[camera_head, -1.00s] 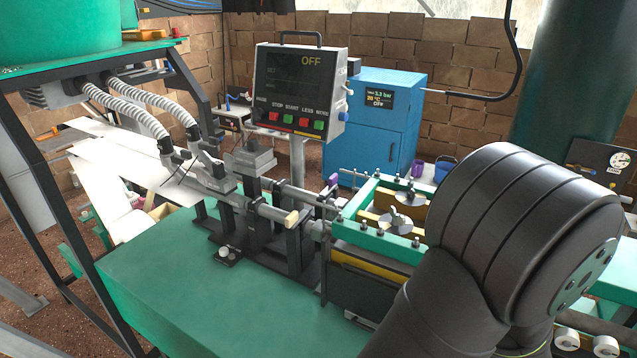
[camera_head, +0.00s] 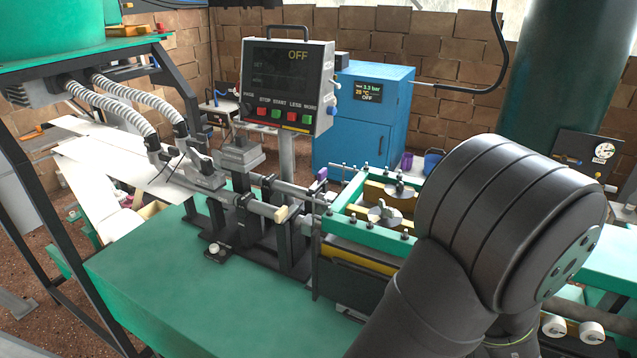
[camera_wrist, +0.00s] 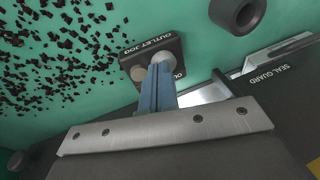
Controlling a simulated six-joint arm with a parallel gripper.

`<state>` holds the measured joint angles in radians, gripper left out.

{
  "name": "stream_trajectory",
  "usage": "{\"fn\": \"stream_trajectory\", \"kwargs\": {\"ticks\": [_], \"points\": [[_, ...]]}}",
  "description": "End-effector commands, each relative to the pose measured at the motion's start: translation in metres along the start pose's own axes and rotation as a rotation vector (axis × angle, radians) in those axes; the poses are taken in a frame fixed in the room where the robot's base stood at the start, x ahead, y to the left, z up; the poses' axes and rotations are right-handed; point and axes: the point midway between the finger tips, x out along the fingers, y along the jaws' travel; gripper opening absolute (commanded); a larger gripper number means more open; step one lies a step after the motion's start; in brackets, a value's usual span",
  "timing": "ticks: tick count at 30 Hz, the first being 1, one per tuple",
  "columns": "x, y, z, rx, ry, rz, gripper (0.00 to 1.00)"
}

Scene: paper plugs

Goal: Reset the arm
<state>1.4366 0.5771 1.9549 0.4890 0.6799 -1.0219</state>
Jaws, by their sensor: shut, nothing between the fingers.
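My gripper (camera_wrist: 160,72) shows in the wrist view as two blue-grey fingers pressed together, with nothing between them. The fingertips lie in front of a small dark control box (camera_wrist: 136,61) labelled OUTLET JOG, which has round buttons. I cannot tell whether they touch it. In the head view my black arm (camera_head: 510,230) fills the right foreground, and my gripper is hidden there.
The wrist view shows a green surface (camera_wrist: 95,95) strewn with black flakes, a dark round part (camera_wrist: 237,12) and a SEAL GUARD label (camera_wrist: 268,88). The head view shows a green bench (camera_head: 190,285), a control display (camera_head: 288,85) reading OFF and a blue cabinet (camera_head: 362,125).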

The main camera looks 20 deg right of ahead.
Motion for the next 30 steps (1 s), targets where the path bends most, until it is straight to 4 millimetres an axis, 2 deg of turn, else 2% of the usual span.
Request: {"fn": "stream_trajectory", "kwargs": {"ticks": [1,13,21,30], "points": [[-0.012,-0.002,-0.004,-0.004,0.007,0.005,0.00],[-0.083,-0.004,-0.004,-0.001,0.007,0.005,0.00],[-0.127,-0.029,-0.028,-0.042,-0.064,0.058,0.00],[-0.179,-0.054,-0.043,-0.047,-0.132,0.153,0.00]]}}
